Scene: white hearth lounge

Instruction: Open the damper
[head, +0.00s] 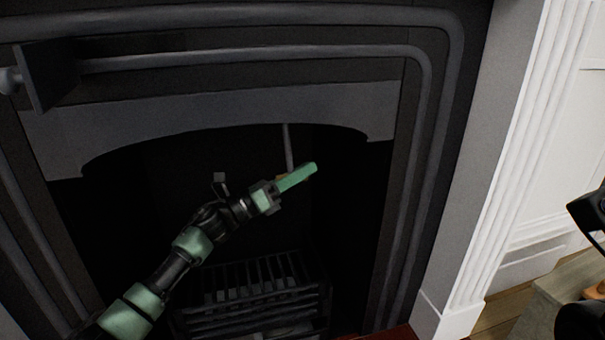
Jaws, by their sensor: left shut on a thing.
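A thin grey rod (288,146), which looks like the damper's handle, hangs down from under the arched top of the dark fireplace opening. My left arm reaches into the opening from the lower left. My left gripper (298,177), with green fingers, is shut on the lower end of the rod. The fingers hide the exact grip, and a small orange-brown bit shows just behind them. The rod's upper end and the damper plate are hidden above the arch. My right gripper cannot be made out.
A black grate (262,281) with bars stands low in the firebox, below my left gripper. A dark plate (47,73) with a round knob juts out at the upper left. A white fluted surround (515,150) borders the right side. Black objects sit at the right edge.

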